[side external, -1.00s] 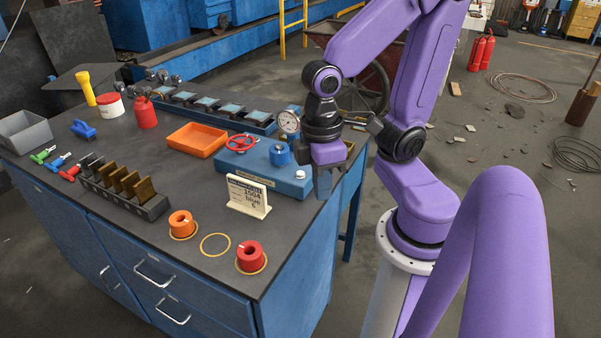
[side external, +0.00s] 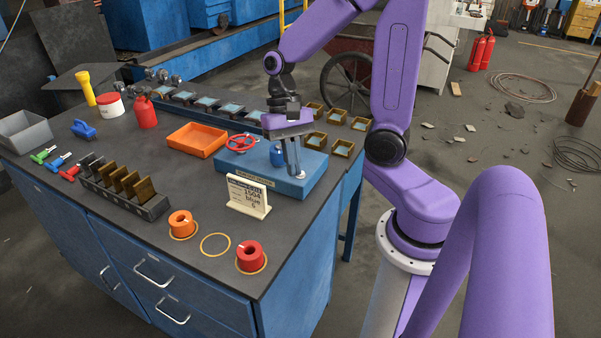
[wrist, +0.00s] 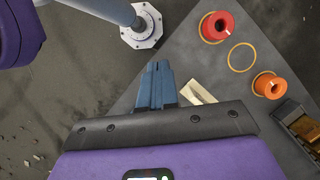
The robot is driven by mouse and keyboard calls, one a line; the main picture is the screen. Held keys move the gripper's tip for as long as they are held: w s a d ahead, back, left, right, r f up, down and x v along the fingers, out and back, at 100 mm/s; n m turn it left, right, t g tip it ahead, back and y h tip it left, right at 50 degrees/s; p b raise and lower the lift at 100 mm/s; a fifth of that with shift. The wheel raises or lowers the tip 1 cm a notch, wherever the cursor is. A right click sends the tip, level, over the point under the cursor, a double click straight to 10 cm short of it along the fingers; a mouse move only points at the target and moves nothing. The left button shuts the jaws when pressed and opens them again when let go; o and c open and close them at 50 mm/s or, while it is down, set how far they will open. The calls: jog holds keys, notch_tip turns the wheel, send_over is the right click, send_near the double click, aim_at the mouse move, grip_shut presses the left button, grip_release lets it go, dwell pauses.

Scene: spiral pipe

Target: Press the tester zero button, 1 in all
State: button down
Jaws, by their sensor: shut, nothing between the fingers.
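The tester is a blue box (side external: 315,183) on the bench, with a red handwheel (side external: 242,141) and a blue knob (side external: 277,158) on top. A small white button (side external: 301,176) sits at its front right corner, partly hidden by my fingertips. My gripper (side external: 295,172) is shut and empty, pointing down just over the button; I cannot tell whether it touches. The gauge is hidden behind my gripper. In the wrist view my shut fingers (wrist: 158,68) show, but the button is hidden.
A white label card (side external: 247,195) stands in front of the tester. An orange tray (side external: 197,139) lies to its left. Orange (side external: 181,223) and red (side external: 250,256) ring-shaped pieces sit near the front edge. Several small open boxes (side external: 343,148) stand behind.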

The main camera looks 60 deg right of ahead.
jog(key=w+d+m+y, duration=0.1)
jog(key=m, duration=0.2)
jog(key=m+t+y, duration=0.5)
jog(key=m+t, duration=0.2)
jog(key=m, duration=1.4)
send_over(303, 171)
jog(key=shift+f, duration=0.2)
jog(key=shift+f, duration=0.15)
jog(key=shift+f, duration=4.25)
jog(key=shift+f, duration=0.2)
jog(key=shift+f, duration=0.25)
